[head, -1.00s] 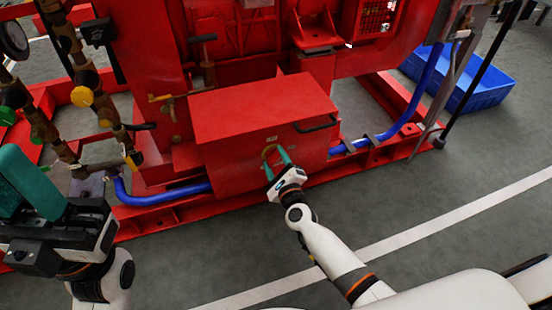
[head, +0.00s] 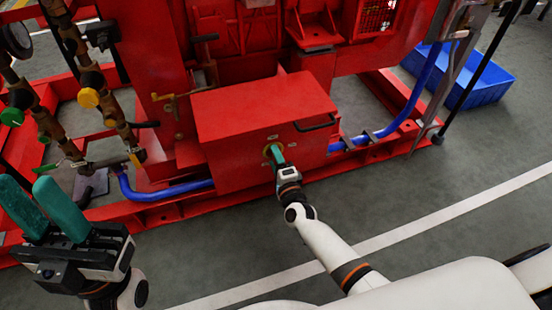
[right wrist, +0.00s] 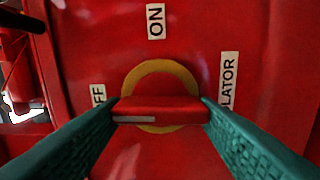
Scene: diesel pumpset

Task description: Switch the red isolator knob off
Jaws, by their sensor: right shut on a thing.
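The red isolator knob (right wrist: 160,109) sits on a yellow ring (right wrist: 160,72) on the front of a red box (head: 262,115). In the right wrist view its bar lies level, with a white line on its left half towards the partly hidden OFF label (right wrist: 98,95). The ON label (right wrist: 156,20) is at the top of that view. My right gripper (head: 272,152) is shut on the knob, one finger at each end of the bar. My left gripper (head: 38,205) is open and empty at the lower left of the head view, away from the box.
A black handle (head: 316,124) is on the box near the knob. A blue hose (head: 405,110) runs right of the box along the red base frame. A blue crate (head: 485,88) stands on the floor at the upper right. The floor in front is clear.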

